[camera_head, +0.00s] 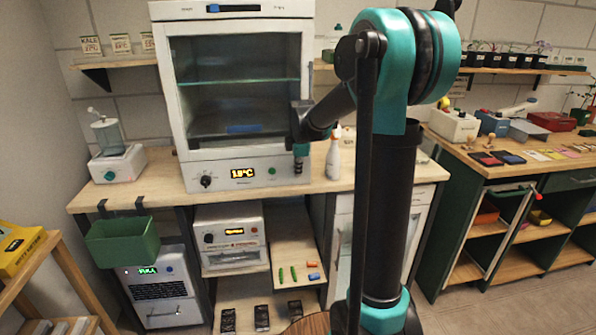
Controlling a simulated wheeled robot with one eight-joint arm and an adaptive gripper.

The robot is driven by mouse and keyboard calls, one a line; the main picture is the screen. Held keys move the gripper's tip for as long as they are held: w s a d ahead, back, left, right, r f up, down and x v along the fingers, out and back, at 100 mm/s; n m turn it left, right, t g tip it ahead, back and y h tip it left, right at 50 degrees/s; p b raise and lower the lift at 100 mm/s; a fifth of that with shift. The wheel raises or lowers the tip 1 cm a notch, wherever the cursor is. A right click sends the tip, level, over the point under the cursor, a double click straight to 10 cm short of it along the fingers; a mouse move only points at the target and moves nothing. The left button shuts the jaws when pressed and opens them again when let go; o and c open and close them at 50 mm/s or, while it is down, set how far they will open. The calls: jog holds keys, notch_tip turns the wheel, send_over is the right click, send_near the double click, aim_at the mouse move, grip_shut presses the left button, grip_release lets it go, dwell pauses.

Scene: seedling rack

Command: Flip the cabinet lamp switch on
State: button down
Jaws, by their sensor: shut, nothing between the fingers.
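The white glass-fronted cabinet (166,95) stands on the wooden bench, its door closed and its inside dim. Its lower panel carries a black knob (206,181), a lit orange display (243,173) and a small green button (272,171). Its top panel has a dark strip with a blue piece (213,8) at its left end. The labels are too small to read, so I cannot tell which control is the lamp switch. My gripper (298,171) is shut and empty, pointing down by the cabinet's lower right corner, right of the green button. Contact cannot be told.
A white spray bottle (333,160) stands right of my gripper. A small white device (118,164) is left of the cabinet. A green bin (122,240) hangs at the bench's front left. A second bench (500,168) with trays and boxes is at the right. My arm hides part of the middle.

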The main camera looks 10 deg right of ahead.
jog(key=shift+w, duration=0.1)
jog(key=shift+w+f, duration=0.15)
jog(key=shift+w, duration=0.05)
jog(key=shift+r, duration=0.8)
jog(key=shift+s, duration=0.1)
